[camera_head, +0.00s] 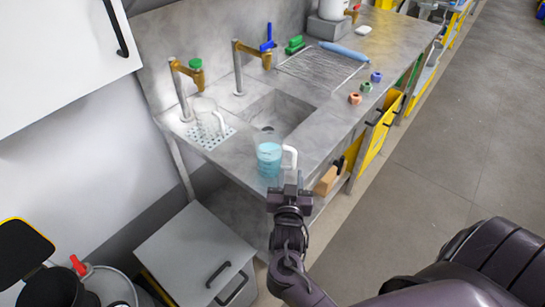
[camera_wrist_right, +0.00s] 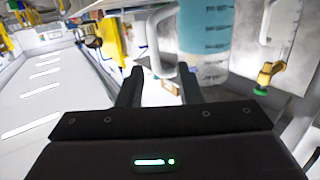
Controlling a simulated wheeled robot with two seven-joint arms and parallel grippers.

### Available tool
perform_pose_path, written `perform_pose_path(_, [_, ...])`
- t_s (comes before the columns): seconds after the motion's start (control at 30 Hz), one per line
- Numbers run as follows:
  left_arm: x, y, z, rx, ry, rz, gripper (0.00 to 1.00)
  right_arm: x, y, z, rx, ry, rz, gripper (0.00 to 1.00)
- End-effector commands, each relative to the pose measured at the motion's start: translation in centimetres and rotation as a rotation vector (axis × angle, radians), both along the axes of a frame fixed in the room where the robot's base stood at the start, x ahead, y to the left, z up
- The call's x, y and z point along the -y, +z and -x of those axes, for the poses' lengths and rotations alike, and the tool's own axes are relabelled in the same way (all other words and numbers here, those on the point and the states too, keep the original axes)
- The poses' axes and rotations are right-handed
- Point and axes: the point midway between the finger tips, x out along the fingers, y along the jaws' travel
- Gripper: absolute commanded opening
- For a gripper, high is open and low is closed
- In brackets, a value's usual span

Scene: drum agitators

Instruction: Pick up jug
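A clear jug (camera_head: 268,160) with blue liquid and a white handle (camera_head: 290,156) stands near the front edge of the grey counter. My right gripper (camera_head: 291,184) is just in front of this jug, on the near side of its handle. In the right wrist view, the gripper's two dark fingers (camera_wrist_right: 160,82) are apart. The jug (camera_wrist_right: 205,30) and its white handle (camera_wrist_right: 158,38) show beyond the fingertips, with the handle roughly in line with the gap; contact cannot be told. A second, clear jug (camera_head: 206,118) stands under a tap on a perforated plate. My left gripper is out of view.
The sink (camera_head: 270,116) lies behind the blue jug. Small coloured pieces (camera_head: 355,98) lie to its right. Brass taps (camera_head: 186,72) stand along the wall.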

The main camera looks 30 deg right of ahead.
Motion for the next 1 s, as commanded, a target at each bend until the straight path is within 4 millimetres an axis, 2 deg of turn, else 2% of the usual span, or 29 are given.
perform_pose_path(0.2, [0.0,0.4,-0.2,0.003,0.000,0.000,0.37,0.8,0.9,-0.2,0.065,-0.053,0.072,0.33])
perform_pose_path(0.37, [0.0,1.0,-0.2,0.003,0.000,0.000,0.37,1.9,1.1,-1.7,0.066,-0.052,0.073,0.33])
perform_pose_path(0.6, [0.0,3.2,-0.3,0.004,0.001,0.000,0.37,3.7,1.6,-4.4,0.064,-0.052,0.073,0.33])
perform_pose_path(0.73, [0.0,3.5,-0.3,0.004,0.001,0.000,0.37,4.5,1.3,-5.6,0.064,-0.050,0.070,0.33])
perform_pose_path(1.0, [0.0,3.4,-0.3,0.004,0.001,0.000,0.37,4.9,1.0,-6.0,0.064,-0.051,0.068,0.33])
